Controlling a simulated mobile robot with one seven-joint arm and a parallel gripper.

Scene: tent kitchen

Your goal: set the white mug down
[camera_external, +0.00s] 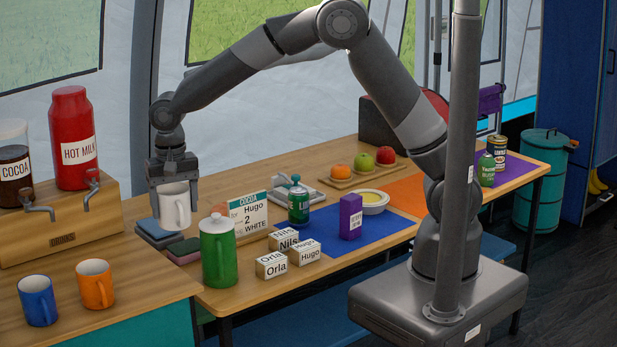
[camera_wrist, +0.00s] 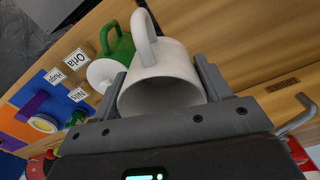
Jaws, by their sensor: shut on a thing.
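The white mug (camera_external: 175,206) is held in my gripper (camera_external: 172,180), which is shut on it. In the external view it hangs upright, in front of and above a stack of dark folded cloths (camera_external: 158,232). In the wrist view the white mug (camera_wrist: 160,75) sits between the two fingers of my gripper (camera_wrist: 163,85), with its handle pointing away from the palm. I cannot tell whether its base touches anything; it looks raised above the table (camera_external: 275,180).
An orange mug (camera_external: 95,284) and a blue mug (camera_external: 38,300) stand on the left counter. A green pot (camera_external: 218,255) with a white lid stands right of the cloths. A card (camera_external: 248,215) reads Cocoa, Hugo, 2, White. Name blocks (camera_external: 272,265) and a dispenser (camera_external: 62,228) are nearby.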

